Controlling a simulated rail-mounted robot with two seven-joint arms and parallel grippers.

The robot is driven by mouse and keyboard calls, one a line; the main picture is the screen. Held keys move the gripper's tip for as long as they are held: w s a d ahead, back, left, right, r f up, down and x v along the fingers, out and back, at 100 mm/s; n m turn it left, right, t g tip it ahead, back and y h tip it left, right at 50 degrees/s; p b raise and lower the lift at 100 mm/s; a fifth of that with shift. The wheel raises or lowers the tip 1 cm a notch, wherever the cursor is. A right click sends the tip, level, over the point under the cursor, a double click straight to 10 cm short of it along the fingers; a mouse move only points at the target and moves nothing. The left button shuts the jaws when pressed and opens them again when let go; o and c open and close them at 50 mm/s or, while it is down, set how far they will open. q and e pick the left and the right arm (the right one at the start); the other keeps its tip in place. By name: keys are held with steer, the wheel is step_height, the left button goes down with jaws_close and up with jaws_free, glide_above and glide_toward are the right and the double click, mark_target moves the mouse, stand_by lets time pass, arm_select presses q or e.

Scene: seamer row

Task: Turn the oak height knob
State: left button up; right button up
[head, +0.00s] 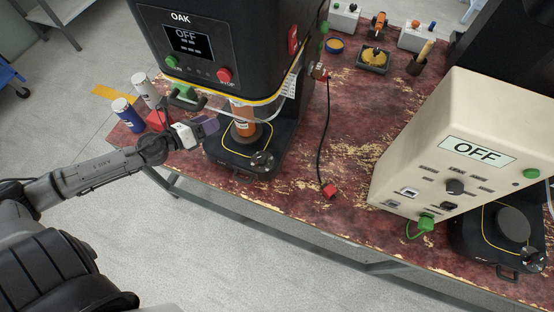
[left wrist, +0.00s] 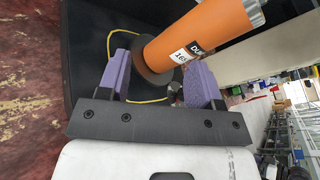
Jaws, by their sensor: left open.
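The oak seamer (head: 215,60) is the black machine marked OAK, its display reading OFF. A dark round knob (head: 262,161) sits at the front corner of its base and looks like the height knob. In the left wrist view a small knob (left wrist: 175,90) shows partly, near the right finger. An orange can (head: 244,124) stands on the round plate of the base; it also shows in the left wrist view (left wrist: 205,32). My left gripper (head: 209,126), with purple fingers, is open and empty, left of the can and apart from the knob. My right gripper is out of view.
A cream machine (head: 455,150), also reading OFF, stands at right. A black cable ends at a red plug (head: 330,190).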

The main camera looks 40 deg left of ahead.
mark_target(261, 156)
arm_select(q)
steer(key=d+m+g+h, duration=0.1)
steer(key=m, duration=0.1)
steer(key=s+d+f+m+g+h, duration=0.1)
steer(key=d+m, duration=0.1)
steer(key=d+f+m+h, duration=0.1)
steer(key=d+m, duration=0.1)
steer(key=shift+s+d+m+g+h, duration=0.1)
steer(key=shift+s+m+g+h, duration=0.3)
steer(key=w+d+f+m+g, duration=0.1)
steer(key=d+f+m, duration=0.1)
steer(key=d, duration=0.1)
steer(key=w+d+f+m+g+h, duration=0.1)
steer(key=w+d+m, duration=0.1)
steer(key=d, duration=0.1)
steer(key=w+d+f+m+h, duration=0.1)
steer(key=w+d+f+m, duration=0.1)
steer(key=d, duration=0.2)
steer(key=shift+d+f+g, duration=0.1)
steer(key=shift+f+g, duration=0.25)
steer(key=shift+g, duration=0.05)
steer(key=shift+x, duration=0.8)
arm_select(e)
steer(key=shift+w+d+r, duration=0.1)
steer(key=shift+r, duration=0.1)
arm_select(q)
steer(key=shift+s, duration=0.1)
